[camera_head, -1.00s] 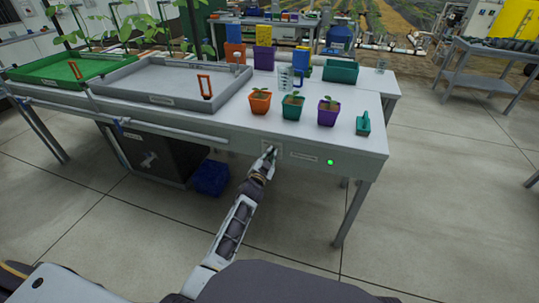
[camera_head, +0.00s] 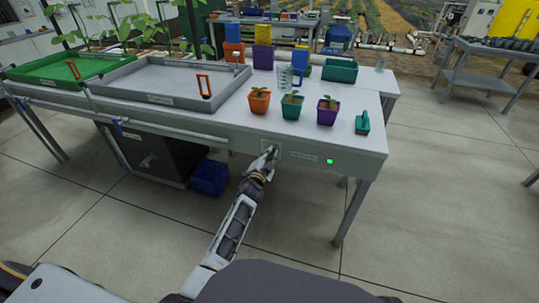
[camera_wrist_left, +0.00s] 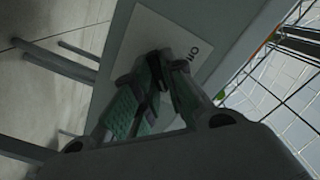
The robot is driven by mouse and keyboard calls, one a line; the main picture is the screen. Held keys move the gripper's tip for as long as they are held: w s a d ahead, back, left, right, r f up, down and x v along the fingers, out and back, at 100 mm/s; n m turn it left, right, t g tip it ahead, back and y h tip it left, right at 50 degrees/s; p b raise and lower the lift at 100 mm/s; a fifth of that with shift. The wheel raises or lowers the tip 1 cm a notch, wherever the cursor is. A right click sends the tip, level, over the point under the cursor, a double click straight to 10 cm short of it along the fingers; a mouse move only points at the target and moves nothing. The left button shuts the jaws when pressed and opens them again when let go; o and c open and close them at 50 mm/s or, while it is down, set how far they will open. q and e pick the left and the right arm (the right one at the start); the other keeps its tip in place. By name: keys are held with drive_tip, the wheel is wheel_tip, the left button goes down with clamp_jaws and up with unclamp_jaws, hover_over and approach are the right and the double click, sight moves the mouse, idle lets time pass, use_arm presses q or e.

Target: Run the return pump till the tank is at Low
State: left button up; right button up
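My left gripper (camera_head: 270,152) is at the front panel of the bench, at a pale switch plate. In the left wrist view its fingers (camera_wrist_left: 163,68) come together at the tips, right at the white plate (camera_wrist_left: 150,35), which bears partly hidden dark lettering. The fingertips cover the switch itself, and I cannot tell whether they touch it. A green lamp (camera_head: 330,161) is lit on the panel to the right, past a small label (camera_head: 303,156). A dark tank (camera_head: 150,155) stands under the bench; its level cannot be read. My right gripper is not in view.
On the bench (camera_head: 230,120) are a grey tray (camera_head: 165,99), a green tray (camera_head: 50,83), orange, teal and purple seedling pots (camera_head: 327,111), a clear jug (camera_head: 285,77) and a green handled tool (camera_head: 363,123). A blue crate (camera_head: 210,178) sits on the floor below. Floor at right is clear.

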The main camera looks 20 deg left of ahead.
use_arm(q)
drive_tip(key=o, duration=0.3)
drive_tip(key=shift+r, duration=0.1)
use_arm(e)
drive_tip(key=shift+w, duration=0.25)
use_arm(q)
drive_tip(key=shift+w, duration=0.1)
drive_tip(key=shift+s+a, duration=0.2)
drive_tip(key=shift+s, duration=5.8)
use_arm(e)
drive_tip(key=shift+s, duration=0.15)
